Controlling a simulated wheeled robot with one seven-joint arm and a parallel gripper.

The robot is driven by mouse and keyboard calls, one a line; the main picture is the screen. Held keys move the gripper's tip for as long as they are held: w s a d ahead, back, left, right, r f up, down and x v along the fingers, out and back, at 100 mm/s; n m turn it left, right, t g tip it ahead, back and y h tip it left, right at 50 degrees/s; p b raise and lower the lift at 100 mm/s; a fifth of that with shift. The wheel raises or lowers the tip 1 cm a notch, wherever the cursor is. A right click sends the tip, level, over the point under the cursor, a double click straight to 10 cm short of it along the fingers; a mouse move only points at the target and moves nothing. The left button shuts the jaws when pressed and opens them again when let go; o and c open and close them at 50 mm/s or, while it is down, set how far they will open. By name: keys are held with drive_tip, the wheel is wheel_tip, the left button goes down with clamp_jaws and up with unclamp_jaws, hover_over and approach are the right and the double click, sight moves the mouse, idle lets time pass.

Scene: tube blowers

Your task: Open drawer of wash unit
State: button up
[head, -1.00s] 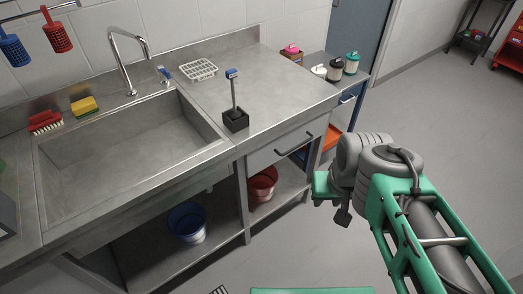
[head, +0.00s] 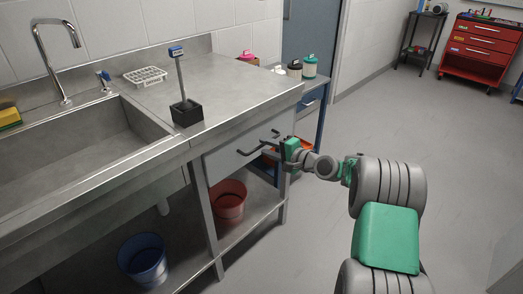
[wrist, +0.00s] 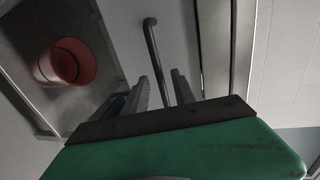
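The wash unit (head: 240,85) is a steel sink counter on the left in the head view. Its grey drawer (head: 226,162) sits under the right end of the worktop and looks shut. The dark bar handle (head: 248,152) is on the drawer front. My gripper (head: 273,144) is at the right end of this handle, with its fingers spread. In the wrist view my gripper (wrist: 162,82) is open, and the handle (wrist: 152,42) runs down between the two fingers. I see a gap beside the bar; contact cannot be told.
A red bucket (head: 229,203) stands on the shelf below the drawer, and a blue bucket (head: 143,262) is further left. A black holder (head: 187,113) with a brush stands on the worktop. A blue-framed table (head: 322,110) is behind. The floor on the right is free.

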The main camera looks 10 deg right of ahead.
drive_tip(key=x, duration=0.2)
drive_tip(key=shift+w+a+f, duration=0.1)
drive_tip(key=shift+w+a, duration=0.15)
drive_tip(key=shift+w, duration=0.05)
drive_tip(key=shift+c, duration=0.5)
clamp_jaws()
idle(0.7)
